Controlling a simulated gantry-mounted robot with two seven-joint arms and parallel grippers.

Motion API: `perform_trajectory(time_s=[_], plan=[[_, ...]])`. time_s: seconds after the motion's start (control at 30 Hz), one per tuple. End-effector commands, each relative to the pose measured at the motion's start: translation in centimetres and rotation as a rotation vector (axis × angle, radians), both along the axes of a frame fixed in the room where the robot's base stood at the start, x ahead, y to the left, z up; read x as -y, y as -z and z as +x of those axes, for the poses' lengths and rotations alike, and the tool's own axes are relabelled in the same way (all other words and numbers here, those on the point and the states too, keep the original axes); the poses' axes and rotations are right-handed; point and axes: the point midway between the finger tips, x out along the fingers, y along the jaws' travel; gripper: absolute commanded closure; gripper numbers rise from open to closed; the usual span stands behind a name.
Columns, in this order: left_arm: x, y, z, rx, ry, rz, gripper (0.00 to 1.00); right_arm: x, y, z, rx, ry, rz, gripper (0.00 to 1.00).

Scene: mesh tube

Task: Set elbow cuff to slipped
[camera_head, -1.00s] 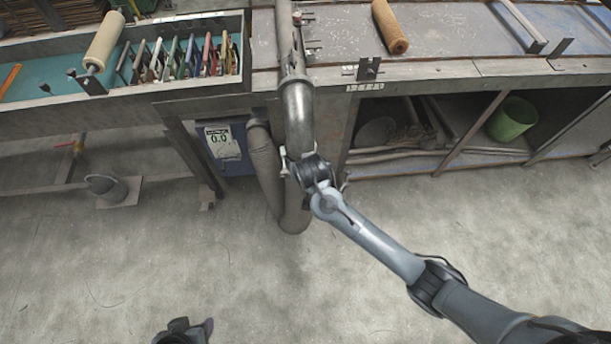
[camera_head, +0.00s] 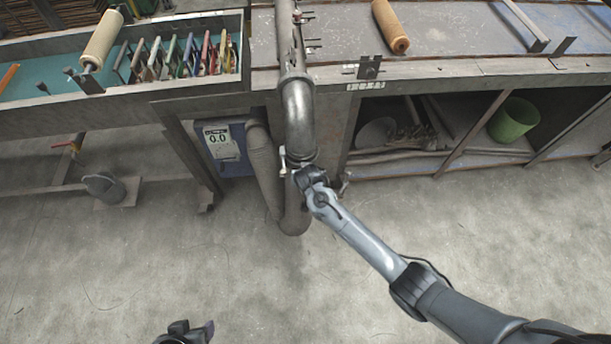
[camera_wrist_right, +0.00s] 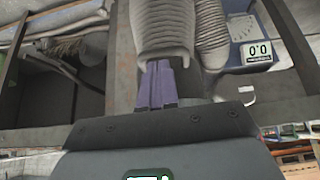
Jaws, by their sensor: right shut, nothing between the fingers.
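A grey pipe elbow (camera_head: 299,110) bends down over the bench's front edge in the head view. A pale clamp-like end (camera_head: 283,160) shows at its lower end, beside my right gripper (camera_head: 302,172). In the right wrist view, a ribbed grey sleeve (camera_wrist_right: 163,28) ends in a smooth rim. The purple fingers of my right gripper (camera_wrist_right: 159,66) are shut with nothing between them, and their tips are at that rim; I cannot tell whether they touch. My left gripper (camera_head: 187,331) is at the bottom edge of the head view, far from the pipe, its opening unclear.
A second grey hose (camera_head: 262,165) runs beside the pipe. A blue meter (camera_head: 222,142) reading 0.0 stands behind it. The bench (camera_head: 440,70) has open shelves below with a green bucket (camera_head: 513,119). The front floor is clear.

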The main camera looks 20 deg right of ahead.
Motion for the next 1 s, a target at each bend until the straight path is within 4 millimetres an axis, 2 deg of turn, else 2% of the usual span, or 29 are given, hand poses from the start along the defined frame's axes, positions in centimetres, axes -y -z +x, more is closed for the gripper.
perform_trajectory(time_s=[0.4,0.7,1.0], plan=[[-0.3,0.1,0.0,0.001,0.008,0.011,0.4,0.0,0.4,-0.1,-0.001,0.0,0.0,1.0],[-0.3,1.7,0.0,0.001,0.009,0.014,0.4,0.0,5.2,-0.1,-0.003,0.001,0.0,1.0],[-0.1,1.7,-0.1,-0.001,0.003,0.006,0.4,0.1,5.6,-0.2,-0.004,0.0,-0.001,1.0]])
